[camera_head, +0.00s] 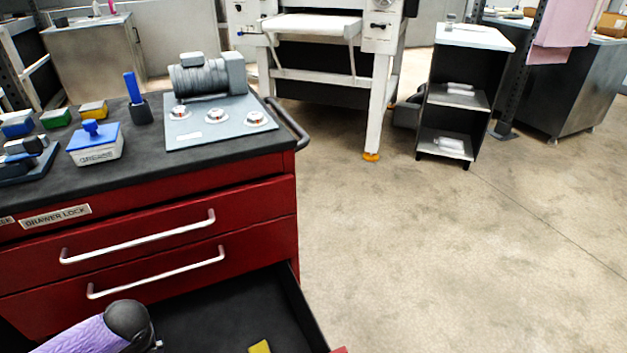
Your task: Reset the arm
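A purple-covered arm link of mine with a dark rounded end comes in at the bottom left, over the open lower drawer (215,315) of the red tool cabinet (270,205). No fingers of my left gripper show; the picture's bottom edge cuts the arm off. My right arm and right gripper are not in view. A yellow object (260,347) lies in the open drawer, mostly cut off by the bottom edge.
On the black cabinet top stand a grey motor on a plate (225,125), a blue-lidded box (95,145), a blue-handled tool (135,100) and small coloured blocks. The roller sheeter (380,85) and a shelf stand (455,100) are behind. Floor at right is clear.

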